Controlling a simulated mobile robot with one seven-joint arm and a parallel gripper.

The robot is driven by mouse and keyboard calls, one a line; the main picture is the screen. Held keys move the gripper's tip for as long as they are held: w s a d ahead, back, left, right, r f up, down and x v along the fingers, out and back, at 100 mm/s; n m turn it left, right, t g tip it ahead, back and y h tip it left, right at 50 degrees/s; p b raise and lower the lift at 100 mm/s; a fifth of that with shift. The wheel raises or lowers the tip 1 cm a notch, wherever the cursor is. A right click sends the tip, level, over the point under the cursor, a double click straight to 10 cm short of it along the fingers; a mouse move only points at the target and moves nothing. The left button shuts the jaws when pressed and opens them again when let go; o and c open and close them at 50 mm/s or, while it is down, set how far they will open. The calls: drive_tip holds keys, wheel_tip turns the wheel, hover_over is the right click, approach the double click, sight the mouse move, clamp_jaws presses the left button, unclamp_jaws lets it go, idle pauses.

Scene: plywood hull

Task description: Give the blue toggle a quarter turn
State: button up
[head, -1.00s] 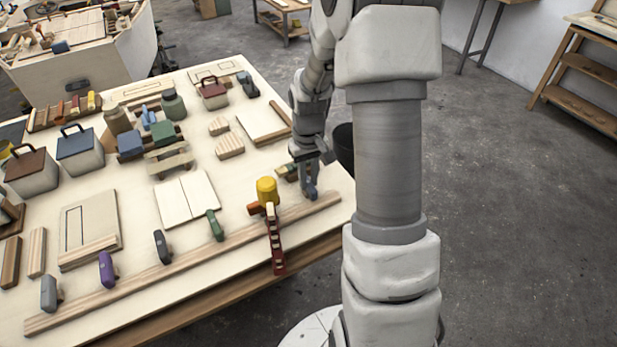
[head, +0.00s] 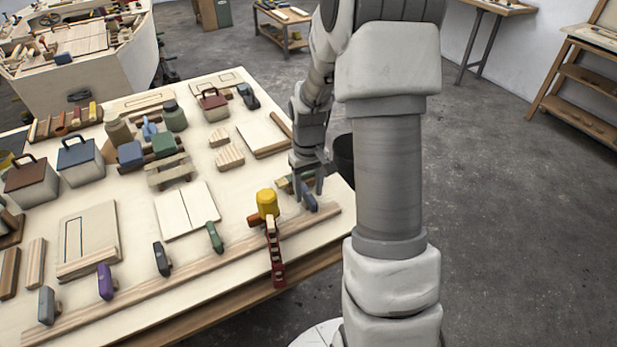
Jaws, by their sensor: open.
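The blue toggle (head: 309,202) stands at the right end of a wooden rail (head: 190,276) along the table's front edge. It shows as a short bar slanting down to the right, and its upper end is close to my gripper. My gripper (head: 307,188) is open and points down at the toggle's far end. One finger shows to the right of the toggle's upper end. Whether the fingers touch it I cannot tell. My arm comes down from the top of the picture.
Along the rail are green (head: 214,237), black (head: 161,259), purple (head: 105,281) and grey (head: 46,305) toggles. Wooden pieces lie behind my gripper.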

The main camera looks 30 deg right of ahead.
sight(308, 193)
wheel_tip(308, 193, up, 17)
drive_tip(key=p, duration=0.1)
drive_tip(key=shift+r, duration=0.2)
idle(0.5)
